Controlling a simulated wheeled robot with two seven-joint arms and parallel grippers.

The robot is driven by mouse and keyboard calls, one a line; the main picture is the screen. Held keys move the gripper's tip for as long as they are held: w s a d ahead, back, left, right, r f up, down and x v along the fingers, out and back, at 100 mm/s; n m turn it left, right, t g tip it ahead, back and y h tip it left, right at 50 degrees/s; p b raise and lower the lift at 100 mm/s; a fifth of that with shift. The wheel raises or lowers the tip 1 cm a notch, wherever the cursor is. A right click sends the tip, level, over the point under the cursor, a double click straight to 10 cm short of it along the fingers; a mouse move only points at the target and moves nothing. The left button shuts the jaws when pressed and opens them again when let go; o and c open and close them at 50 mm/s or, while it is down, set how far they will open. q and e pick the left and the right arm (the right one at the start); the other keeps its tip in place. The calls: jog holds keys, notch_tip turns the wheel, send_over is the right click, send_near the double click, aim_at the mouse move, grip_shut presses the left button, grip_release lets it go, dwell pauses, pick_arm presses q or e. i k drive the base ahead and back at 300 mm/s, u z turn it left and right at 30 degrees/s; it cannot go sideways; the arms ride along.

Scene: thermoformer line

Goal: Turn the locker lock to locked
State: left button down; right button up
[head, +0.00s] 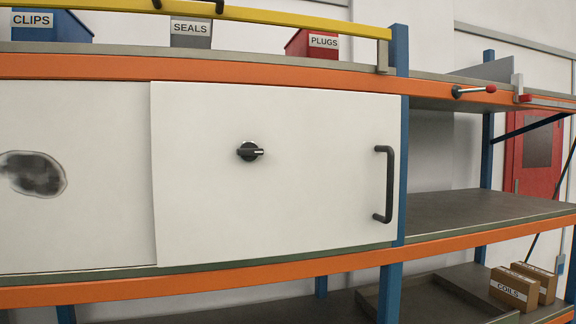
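The locker is a white sliding-type door panel (290,205) set in an orange and blue rack. Its lock is a round black knob (249,152) with a bar-shaped grip, left of the door's middle. The grip lies about horizontal, with a pale mark along its right end. A black vertical bar handle (385,184) is at the door's right edge. The door's right edge meets the blue post. No label by the knob tells which position is locked. Neither of my grippers is in view.
A second white panel (90,225) with a dark smudge (33,174) is at left. Above are bins marked CLIPS (45,27), SEALS (190,32) and PLUGS (318,44), behind a yellow rail (270,17). COILS boxes (514,289) sit low right.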

aim_at(250, 151)
jog(key=u, duration=1.8)
jog(key=i, duration=0.85)
jog(key=z, duration=2.95)
